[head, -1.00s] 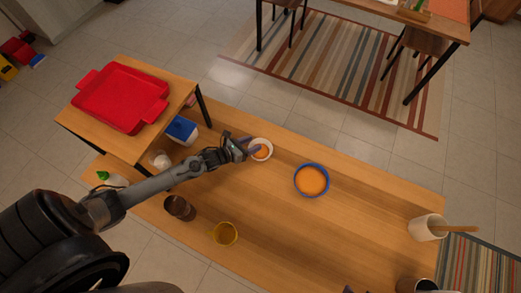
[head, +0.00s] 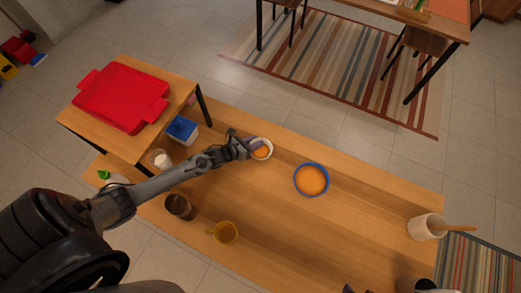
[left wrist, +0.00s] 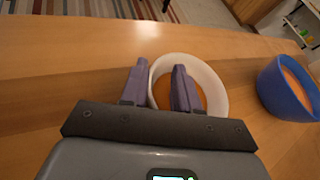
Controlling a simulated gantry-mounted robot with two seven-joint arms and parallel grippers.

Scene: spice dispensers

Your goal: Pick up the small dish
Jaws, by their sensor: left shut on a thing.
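The small white dish (head: 262,150) with orange contents stands near the far edge of the low wooden table. It also shows in the left wrist view (left wrist: 212,82). My left gripper (head: 250,146) is at its left side. In the left wrist view the gripper's fingers (left wrist: 160,85) straddle the left rim, one outside and one inside over the orange contents. The gripper is shut on the rim. The dish appears to rest on the table. Small dark tips at the bottom edge of the head view may be my right gripper (head: 348,289); their opening is unclear.
A blue bowl (head: 298,187) with orange contents stands right of the dish. A yellow cup (head: 226,234), a dark jar (head: 179,207) and a blue-and-white box (head: 183,130) stand around my left arm. A white cup (head: 425,227) is at the right. The table's middle is clear.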

